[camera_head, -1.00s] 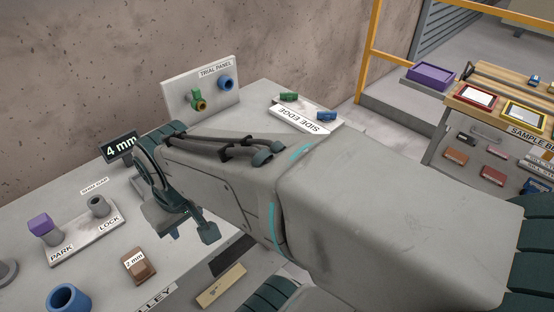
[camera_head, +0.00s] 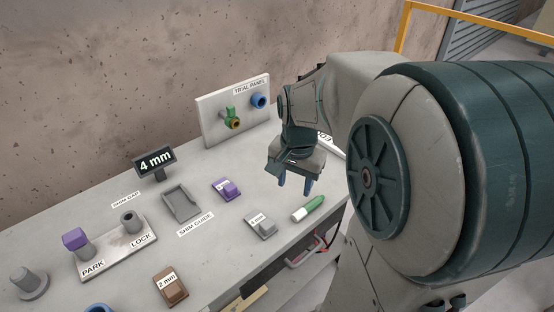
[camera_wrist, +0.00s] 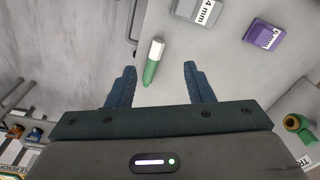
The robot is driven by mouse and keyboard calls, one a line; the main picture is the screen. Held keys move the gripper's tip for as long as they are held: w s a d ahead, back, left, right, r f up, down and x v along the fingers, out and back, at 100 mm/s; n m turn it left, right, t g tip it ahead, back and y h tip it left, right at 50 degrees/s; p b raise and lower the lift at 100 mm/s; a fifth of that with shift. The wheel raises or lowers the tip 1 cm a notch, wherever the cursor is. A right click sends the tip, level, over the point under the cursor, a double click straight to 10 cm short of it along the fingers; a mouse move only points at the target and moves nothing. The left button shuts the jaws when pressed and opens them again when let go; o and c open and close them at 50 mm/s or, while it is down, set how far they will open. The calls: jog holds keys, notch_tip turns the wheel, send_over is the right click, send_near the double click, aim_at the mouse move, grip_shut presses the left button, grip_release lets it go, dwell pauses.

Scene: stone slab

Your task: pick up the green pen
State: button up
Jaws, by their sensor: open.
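The green pen (camera_head: 308,208), green with a white end, lies on the stone slab (camera_head: 222,257) near its front edge. In the wrist view the pen (camera_wrist: 153,62) lies between the lines of my two fingers, a little beyond the fingertips, its green end toward me. My gripper (camera_head: 295,186) is open and empty, pointing down above the slab, behind the pen in the head view. Its blue fingers (camera_wrist: 157,72) are spread apart in the wrist view. The pen is fully visible and untouched.
A grey 4 mm block (camera_head: 261,226), a purple block (camera_head: 226,189) and a brown 2 mm block (camera_head: 171,289) lie left of the pen. The shim guide (camera_head: 181,204), PARK/LOCK plate (camera_head: 117,247) and 4 mm sign (camera_head: 154,161) are farther left. The trial panel (camera_head: 213,122) stands behind.

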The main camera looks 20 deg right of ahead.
jog(key=w+d+f+m+g, duration=0.1)
jog(key=w+d+m, duration=0.2)
jog(key=d+m, duration=0.1)
send_over(304, 209)
jog(key=f, duration=0.9)
jog(key=shift+a+f+p, duration=0.1)
jog(key=shift+a+p, duration=0.25)
jog(key=shift+d+f+p, duration=0.15)
jog(key=shift+f+p, duration=0.05)
jog(key=shift+f, duration=1.1)
jog(key=shift+d+f+p, duration=0.1)
jog(key=shift+f+p, duration=0.1)
jog(key=shift+f, duration=1.1)
jog(key=c, duration=1)
